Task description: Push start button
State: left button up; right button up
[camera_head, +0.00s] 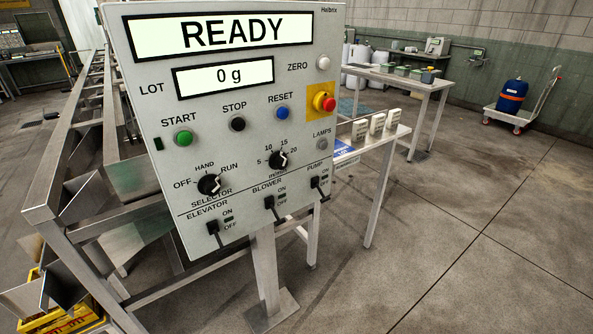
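The control panel (215,100) stands upright on a post in the middle left of the head view, tilted a little in the picture. Its green START button (183,138) is at the left of the button row, under the START label. The black STOP button (237,123) and the blue RESET button (282,112) are to its right. The upper display (222,35) reads READY and the lower display (223,77) reads 0 g. Neither of my grippers is in view, and nothing covers the START button.
A red emergency knob (324,102) on a yellow plate is at the panel's right. Below are a selector knob (209,184), a speed knob (278,160) and several toggle levers. A metal frame (62,180) stands behind at left. Open floor (470,230) lies to the right.

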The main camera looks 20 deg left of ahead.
aim_at(184, 138)
jog(key=u, duration=1.35)
